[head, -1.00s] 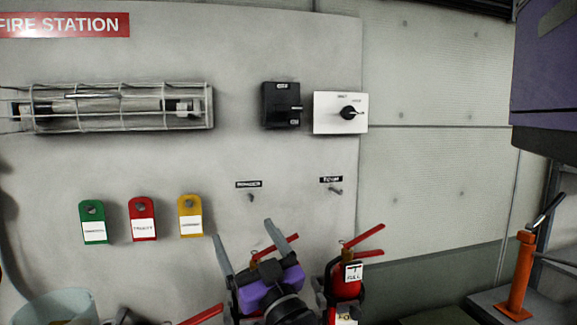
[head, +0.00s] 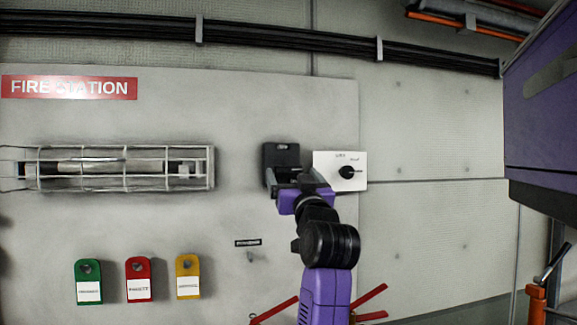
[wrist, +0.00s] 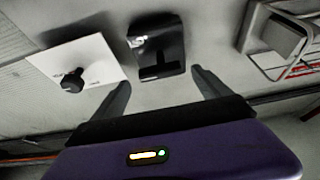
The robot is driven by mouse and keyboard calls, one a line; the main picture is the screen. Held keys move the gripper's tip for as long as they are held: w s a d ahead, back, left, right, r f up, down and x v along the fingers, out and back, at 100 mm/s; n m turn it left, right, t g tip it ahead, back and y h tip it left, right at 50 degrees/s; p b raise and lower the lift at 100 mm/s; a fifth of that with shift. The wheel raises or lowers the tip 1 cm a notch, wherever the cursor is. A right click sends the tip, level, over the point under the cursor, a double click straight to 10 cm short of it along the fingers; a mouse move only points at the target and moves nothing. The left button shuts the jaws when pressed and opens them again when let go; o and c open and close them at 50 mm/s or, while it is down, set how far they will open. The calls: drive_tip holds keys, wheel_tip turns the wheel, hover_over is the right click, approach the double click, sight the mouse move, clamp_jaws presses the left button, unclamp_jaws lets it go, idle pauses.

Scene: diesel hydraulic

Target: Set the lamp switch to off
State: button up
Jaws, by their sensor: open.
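A black switch box (head: 281,157) with a small label at its top is on the grey panel, right of the caged lamp (head: 110,167). A white plate (head: 330,160) with a black rotary knob (head: 347,172) is beside it on the right. The labels are too small to read surely. My gripper (head: 292,183) is in front of the black box and covers its lower part. In the wrist view, the black box (wrist: 157,38) with its dark lever (wrist: 161,66) shows between my open, empty fingers (wrist: 162,84). Contact is not visible. The white plate (wrist: 95,66) shows left there.
Green (head: 88,281), red (head: 138,279) and yellow (head: 187,277) tags hang low on the panel. Red handles (head: 372,298) show at the bottom. A purple housing (head: 540,120) juts in at right. Dark pipes (head: 290,38) run along the top.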

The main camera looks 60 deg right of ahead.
sight(290, 169)
drive_tip(key=p+x, duration=0.1)
drive_tip(key=x, duration=0.4)
drive_tip(key=c, duration=1.4)
